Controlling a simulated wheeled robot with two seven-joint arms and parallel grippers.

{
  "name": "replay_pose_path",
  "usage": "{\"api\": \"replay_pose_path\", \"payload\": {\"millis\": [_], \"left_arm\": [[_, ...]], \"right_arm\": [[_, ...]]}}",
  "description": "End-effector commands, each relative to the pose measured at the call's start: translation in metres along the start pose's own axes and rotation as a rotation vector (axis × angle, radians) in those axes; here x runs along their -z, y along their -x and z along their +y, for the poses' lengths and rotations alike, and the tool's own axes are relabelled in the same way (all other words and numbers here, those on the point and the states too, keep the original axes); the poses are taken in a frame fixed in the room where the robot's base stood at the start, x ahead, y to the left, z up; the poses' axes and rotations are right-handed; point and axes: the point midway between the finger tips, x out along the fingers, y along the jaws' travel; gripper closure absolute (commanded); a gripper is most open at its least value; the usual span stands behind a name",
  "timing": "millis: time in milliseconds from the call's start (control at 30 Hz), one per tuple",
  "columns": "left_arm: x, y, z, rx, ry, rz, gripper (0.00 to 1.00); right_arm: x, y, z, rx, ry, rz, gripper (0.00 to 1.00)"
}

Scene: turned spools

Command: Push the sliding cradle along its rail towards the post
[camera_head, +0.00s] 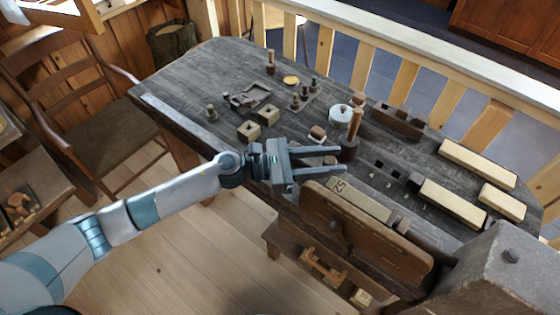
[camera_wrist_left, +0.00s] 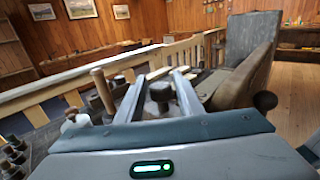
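An upright light-brown wooden post (camera_head: 354,124) stands on the bench, with a dark round piece (camera_head: 348,152) at its foot. A post also shows left of the fingers in the left wrist view (camera_wrist_left: 103,90). My left gripper (camera_head: 342,160) is open, its two fingers apart and pointing right, just by the dark piece at the bench's front side. In the left wrist view (camera_wrist_left: 158,80) a dark round knob (camera_wrist_left: 160,92) shows between the fingers; I cannot tell whether they touch it. I cannot pick out the cradle or its rail for sure. My right gripper is not in view.
A round white-topped tin (camera_head: 340,115) stands behind the fingers. Several pale blocks (camera_head: 453,204) lie at the right. A wooden vise jaw (camera_head: 365,230) and a grey block (camera_head: 490,270) stand at the front.

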Motion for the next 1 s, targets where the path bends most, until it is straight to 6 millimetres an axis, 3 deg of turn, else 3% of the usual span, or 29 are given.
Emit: {"api": "replay_pose_path", "payload": {"millis": [267, 800, 1000], "left_arm": [[0.004, 0.023, 0.0, 0.0, 0.001, 0.001, 0.67], [0.006, 0.127, -0.001, 0.0, 0.001, 0.002, 0.67], [0.004, 0.157, 0.0, -0.001, 0.0, 0.001, 0.67]], "right_arm": [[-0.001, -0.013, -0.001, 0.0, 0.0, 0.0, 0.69], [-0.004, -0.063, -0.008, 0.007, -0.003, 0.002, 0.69], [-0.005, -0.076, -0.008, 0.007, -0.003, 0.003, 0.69]]}}
